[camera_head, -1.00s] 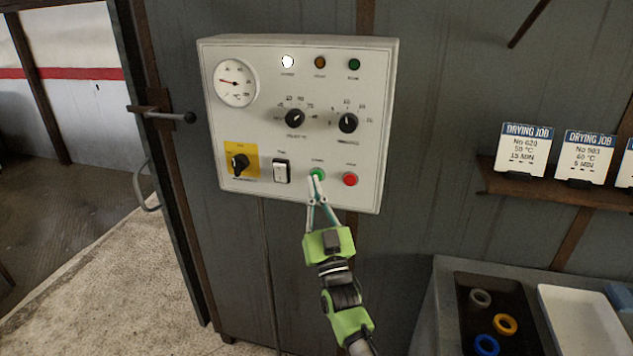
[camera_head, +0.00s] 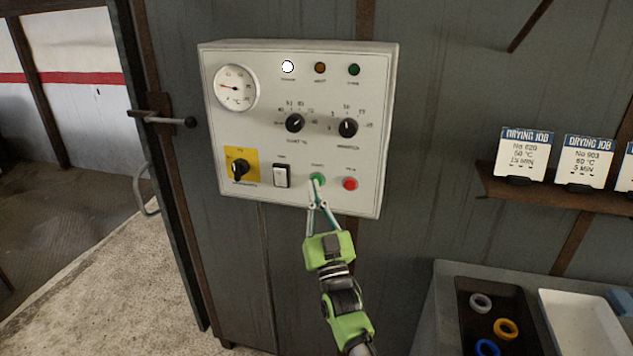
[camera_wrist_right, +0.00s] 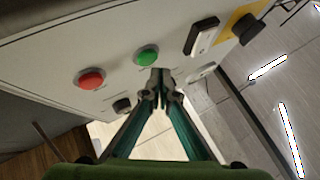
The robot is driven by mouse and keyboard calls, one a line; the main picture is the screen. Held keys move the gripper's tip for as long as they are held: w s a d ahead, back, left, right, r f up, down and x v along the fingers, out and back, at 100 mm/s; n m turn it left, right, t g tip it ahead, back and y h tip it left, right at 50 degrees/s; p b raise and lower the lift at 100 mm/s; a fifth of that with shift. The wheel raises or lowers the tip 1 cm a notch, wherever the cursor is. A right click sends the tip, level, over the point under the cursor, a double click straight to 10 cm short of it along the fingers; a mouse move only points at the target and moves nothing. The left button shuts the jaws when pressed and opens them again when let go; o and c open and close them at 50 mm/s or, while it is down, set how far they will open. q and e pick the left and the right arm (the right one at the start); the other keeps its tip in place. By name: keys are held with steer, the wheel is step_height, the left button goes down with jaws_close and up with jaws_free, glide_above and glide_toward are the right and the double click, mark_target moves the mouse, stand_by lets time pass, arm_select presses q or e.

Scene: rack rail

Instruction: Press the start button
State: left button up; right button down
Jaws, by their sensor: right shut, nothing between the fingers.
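The green start button (camera_head: 317,179) is on the lower part of the white control panel (camera_head: 240,125), left of the red button (camera_head: 350,184). My right gripper (camera_head: 316,187) is shut and empty, its fingertips at the lower edge of the green button in the head view. In the right wrist view, the green button (camera_wrist_right: 147,55) shows just beyond the closed fingertips (camera_wrist_right: 161,72), and the red button (camera_wrist_right: 91,78) is to the left. I cannot tell for sure whether the tips touch the button. My left gripper is not in view.
The panel also has a gauge (camera_head: 236,88), a lit white lamp (camera_head: 288,67), two dials, a white rocker switch (camera_head: 282,175) and a black selector on a yellow plate (camera_head: 252,160). At right are job cards (camera_head: 525,156) and a dark tray (camera_head: 463,310) with rings.

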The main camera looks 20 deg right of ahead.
stand_by(0.4)
steer(key=shift+w+d+b, duration=0.25)
steer(key=shift+w+b, duration=0.05)
steer(key=shift+w, duration=0.05)
steer(key=shift+w+d+b, duration=0.25)
steer(key=shift+w+b, duration=0.1)
stand_by(0.7)
steer(key=shift+s, duration=0.1)
steer(key=shift+s+a+p, duration=0.45)
steer(key=shift+s, duration=0.2)
steer(key=s+a+p, duration=0.1)
steer(key=s, duration=0.1)
steer(key=s+a+p, duration=0.1)
steer(key=s+a, duration=0.1)
stand_by(0.6)
